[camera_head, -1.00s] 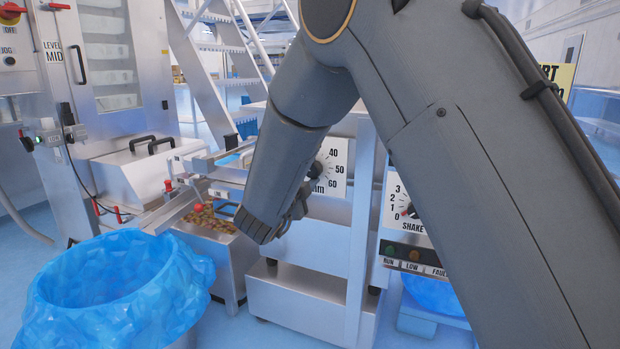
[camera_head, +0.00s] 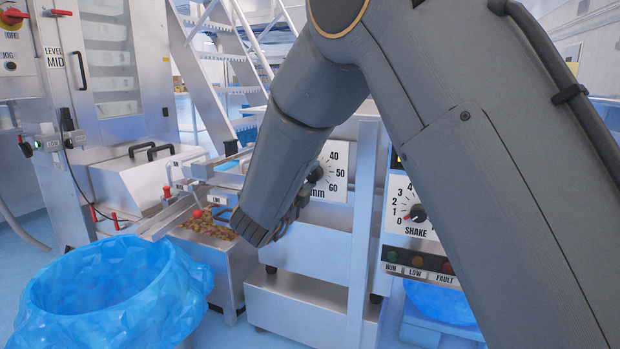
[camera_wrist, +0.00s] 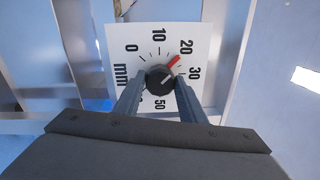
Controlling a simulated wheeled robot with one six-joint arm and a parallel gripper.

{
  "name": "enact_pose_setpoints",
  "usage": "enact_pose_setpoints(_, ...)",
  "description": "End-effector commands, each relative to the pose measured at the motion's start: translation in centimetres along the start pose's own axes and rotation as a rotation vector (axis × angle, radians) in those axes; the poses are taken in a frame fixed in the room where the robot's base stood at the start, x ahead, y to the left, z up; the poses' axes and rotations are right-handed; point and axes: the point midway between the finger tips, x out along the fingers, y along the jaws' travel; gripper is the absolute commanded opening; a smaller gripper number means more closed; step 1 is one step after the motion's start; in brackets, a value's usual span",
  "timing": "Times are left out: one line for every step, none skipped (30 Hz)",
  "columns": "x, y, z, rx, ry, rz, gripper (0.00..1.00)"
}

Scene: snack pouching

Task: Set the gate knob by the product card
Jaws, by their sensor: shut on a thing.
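The gate knob (camera_wrist: 160,79) is round and black, with a red pointer directed at about 20 on a white mm dial (camera_wrist: 147,40). The two fingers of my gripper (camera_wrist: 160,92) stand on either side of the knob, shut on it. In the head view the knob (camera_head: 316,172) shows beside the dial (camera_head: 336,168), whose 40, 50 and 60 are visible. My arm covers the rest of that dial. A sliver of a yellow card (camera_head: 572,52) shows at the right edge behind my arm; its text cannot be read.
A SHAKE dial (camera_head: 408,208) with its own knob and a RUN/LOW/FAULT lamp panel (camera_head: 418,262) are at right. A blue-lined bin (camera_head: 110,300) stands front left. A bin of snacks (camera_head: 215,250) stands behind it. A steel cabinet marked LEVEL MID (camera_head: 100,60) is at left.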

Motion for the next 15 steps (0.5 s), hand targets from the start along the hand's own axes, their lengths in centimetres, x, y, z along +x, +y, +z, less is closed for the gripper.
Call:
enact_pose_setpoints(-0.02, 0.07, -0.01, -0.001, 0.0, 0.001, 0.14)
enact_pose_setpoints(-0.02, 0.07, -0.01, -0.001, 0.0, 0.001, 0.14)
enact_pose_setpoints(-0.02, 0.07, -0.01, -0.001, 0.0, 0.001, 0.14)
enact_pose_setpoints(-0.02, 0.07, -0.01, -0.001, 0.0, 0.001, 0.14)
enact_pose_setpoints(-0.02, 0.07, -0.01, -0.001, 0.0, 0.001, 0.39)
enact_pose_setpoints(-0.02, 0.07, -0.01, -0.002, 0.0, 0.001, 0.45)
enact_pose_setpoints(-0.02, 0.07, -0.01, -0.002, 0.0, 0.001, 0.5)
enact_pose_setpoints(-0.02, 0.06, -0.01, -0.002, 0.0, 0.001, 0.55)
enact_pose_setpoints(-0.01, 0.06, -0.01, -0.002, 0.0, 0.001, 0.56)
enact_pose_setpoints(-0.01, 0.05, -0.01, -0.002, 0.0, 0.001, 0.56)
enact_pose_setpoints(-0.01, 0.04, -0.01, -0.002, 0.0, 0.001, 0.56)
enact_pose_setpoints(-0.01, 0.04, -0.01, -0.002, 0.0, 0.001, 0.56)
enact_pose_setpoints(-0.01, 0.03, -0.01, -0.002, 0.0, 0.001, 0.56)
enact_pose_setpoints(0.0, 0.03, -0.01, -0.002, 0.0, 0.001, 0.56)
enact_pose_setpoints(0.0, 0.03, -0.01, -0.002, 0.0, 0.0, 0.56)
